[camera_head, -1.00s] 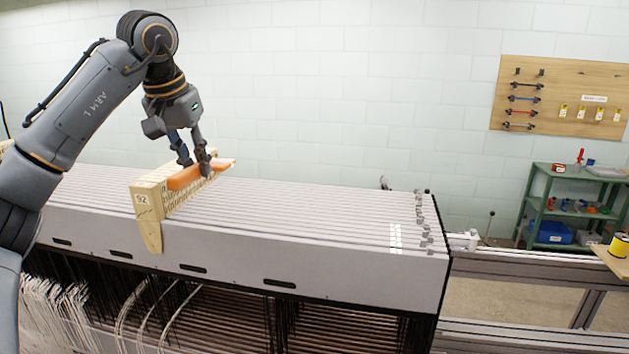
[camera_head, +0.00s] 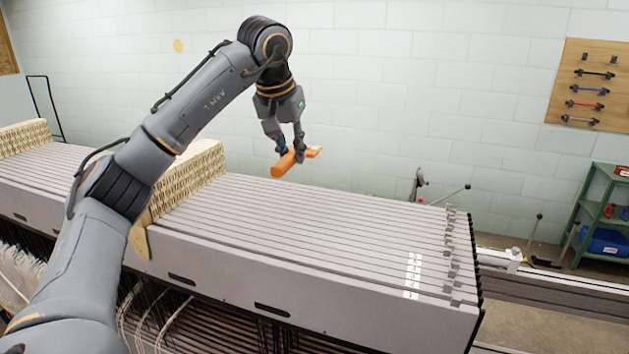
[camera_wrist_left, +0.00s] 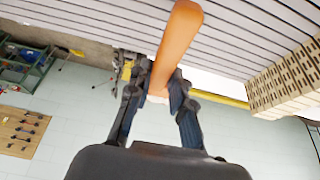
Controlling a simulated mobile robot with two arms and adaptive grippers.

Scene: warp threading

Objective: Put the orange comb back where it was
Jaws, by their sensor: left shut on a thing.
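The orange comb (camera_head: 284,163) is held in my left gripper (camera_head: 290,152), above the far part of the slatted grey loom top (camera_head: 300,220). The comb also shows in the left wrist view (camera_wrist_left: 178,45), gripped between the two fingers (camera_wrist_left: 158,92) and pointing away from the palm. In the head view it is clear of the slats and apart from the beige pegged block (camera_head: 190,180), which stands to its left. My left arm covers part of that block. My right gripper is not in view.
Another beige block (camera_head: 22,136) stands farther left on the loom. A green shelf (camera_head: 600,215) and a wooden tool board (camera_head: 590,85) are at the right. A lever (camera_head: 447,195) stands behind the loom. The slats right of the near block are bare.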

